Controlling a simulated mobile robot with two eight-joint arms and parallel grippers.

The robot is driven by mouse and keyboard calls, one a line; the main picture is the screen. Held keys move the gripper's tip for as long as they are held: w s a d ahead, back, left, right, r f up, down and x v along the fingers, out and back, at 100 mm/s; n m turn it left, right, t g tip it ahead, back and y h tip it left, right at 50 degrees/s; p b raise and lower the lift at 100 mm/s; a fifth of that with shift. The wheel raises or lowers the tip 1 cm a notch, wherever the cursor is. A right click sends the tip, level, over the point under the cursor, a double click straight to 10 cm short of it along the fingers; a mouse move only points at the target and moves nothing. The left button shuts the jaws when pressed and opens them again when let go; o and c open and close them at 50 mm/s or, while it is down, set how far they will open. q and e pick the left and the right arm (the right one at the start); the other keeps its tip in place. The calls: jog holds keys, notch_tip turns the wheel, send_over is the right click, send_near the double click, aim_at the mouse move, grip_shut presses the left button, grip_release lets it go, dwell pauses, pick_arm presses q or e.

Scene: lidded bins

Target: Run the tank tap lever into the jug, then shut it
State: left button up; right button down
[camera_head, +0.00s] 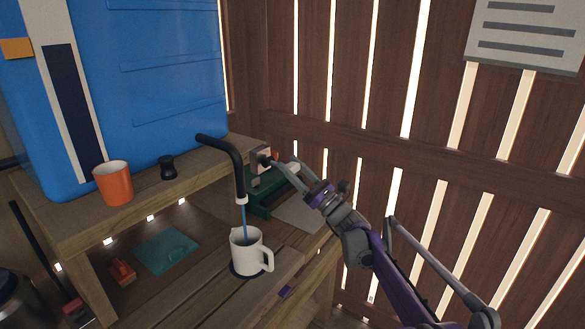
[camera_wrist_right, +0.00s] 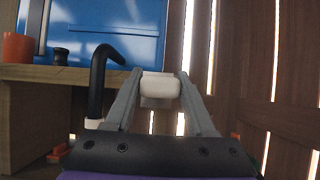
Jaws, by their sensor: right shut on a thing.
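The blue tank (camera_head: 150,90) stands on a raised wooden shelf. Its black curved spout (camera_head: 236,165) points down over a white jug (camera_head: 246,254), and a thin blue stream (camera_head: 244,222) runs from it into the jug. The jug stands upright on a dark round mat (camera_head: 235,272), handle to the right. The water level inside cannot be made out. My right gripper (camera_head: 272,163) is shut on the pale lever handle beside the spout. In the right wrist view the white handle (camera_wrist_right: 160,86) sits between the two fingertips. My left gripper is not in view.
An orange cup (camera_head: 113,184) and a small black object (camera_head: 167,167) stand on the shelf edge. A green object (camera_head: 262,192) lies behind the jug. A teal piece (camera_head: 165,251) and a red item (camera_head: 122,272) lie below the shelf. A slatted wall (camera_head: 400,120) closes the right side.

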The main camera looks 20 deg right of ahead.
jog(key=shift+c, duration=1.2)
grip_release()
jog(key=v, duration=1.1)
jog(key=shift+b, duration=0.3)
